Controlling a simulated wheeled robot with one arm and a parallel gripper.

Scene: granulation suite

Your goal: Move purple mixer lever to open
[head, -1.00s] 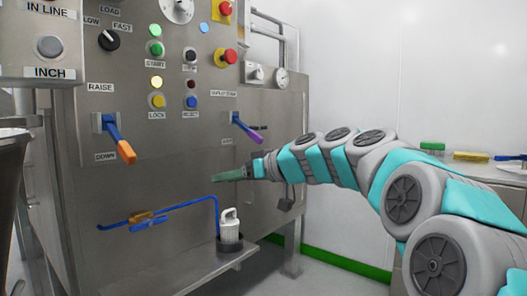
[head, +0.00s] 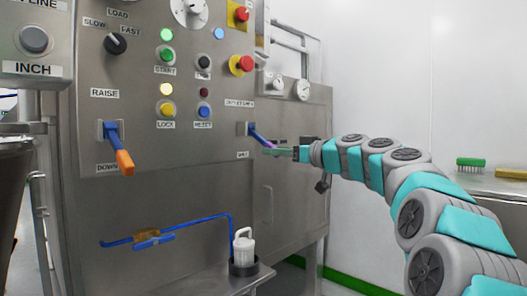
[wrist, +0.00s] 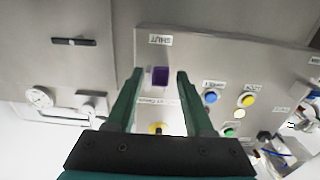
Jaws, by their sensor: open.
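The purple mixer lever (head: 263,140) sticks out from the steel panel, with a blue shaft and a purple grip. Its mount sits between an upper label and a lower label that reads SHUT in the wrist view. My gripper (head: 275,151) is at the lever's grip in the head view and partly covers its end. In the wrist view the purple grip (wrist: 160,76) shows between the tips of my open green fingers (wrist: 156,85), with a gap on both sides. I cannot tell how deep it sits between them.
An orange-tipped lever (head: 124,160) is to the left on the same panel. Buttons, including a red one on yellow (head: 241,65), sit above. A bench with a green brush (head: 470,163) stands right.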

